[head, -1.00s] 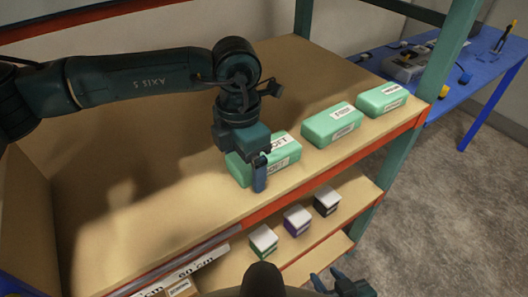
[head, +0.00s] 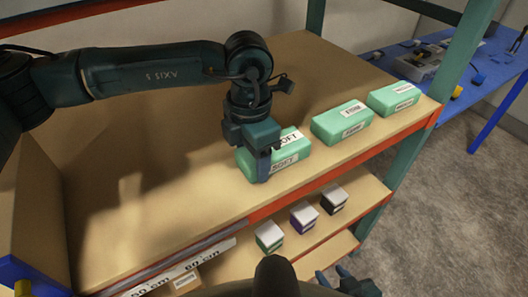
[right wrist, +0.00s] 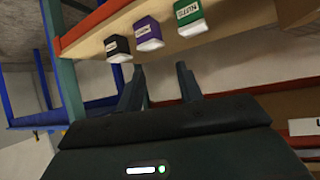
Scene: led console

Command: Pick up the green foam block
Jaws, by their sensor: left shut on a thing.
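Three green foam blocks sit in a row on the upper shelf in the head view. The nearest, labelled SOFT (head: 288,158), is under my left gripper (head: 266,163), which is shut on it at its left part. This block appears to rest on the shelf. The gripper hides part of it. The middle green block (head: 342,124) and the far green block (head: 395,99) stand apart to the right, with labels too small to read surely. My right gripper (right wrist: 160,68) is open and empty, below the shelf edge; its fingers also show low in the head view (head: 347,284).
The upper shelf (head: 140,215) has free room left of the blocks. On the lower shelf stand small green (head: 268,238), purple (head: 303,216) and black (head: 333,201) boxes. A teal upright (head: 425,125) rises at the right. A blue table (head: 490,75) stands beyond it.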

